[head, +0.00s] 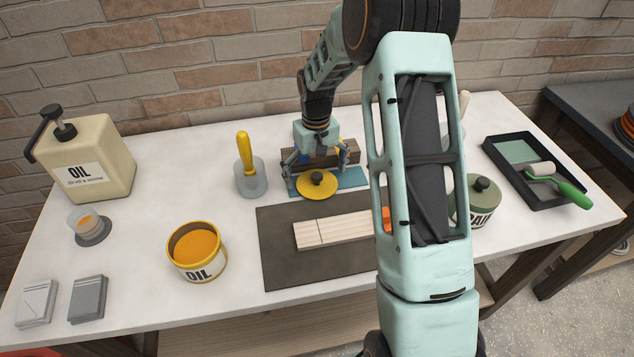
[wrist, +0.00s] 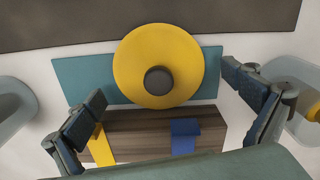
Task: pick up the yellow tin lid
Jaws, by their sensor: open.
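The yellow tin lid (head: 316,184) is a round disc with a dark knob on top. It lies on a teal mat (head: 351,178) on the white table. The wrist view shows the lid (wrist: 133,63) near the middle, with its knob (wrist: 158,80) facing the camera. My gripper (head: 318,168) is above and just behind the lid in the head view. In the wrist view my gripper (wrist: 165,100) is open and empty, with one finger on each side and the lid ahead between them. I cannot tell its exact height above the lid.
A dark wooden block (wrist: 140,138) with yellow and blue strips stands by the mat. A holder with a yellow handle (head: 245,153) stands left of the lid. An open yellow oil tin (head: 181,274) is at front left. A grey mat (head: 285,265) with a pale board lies in front.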

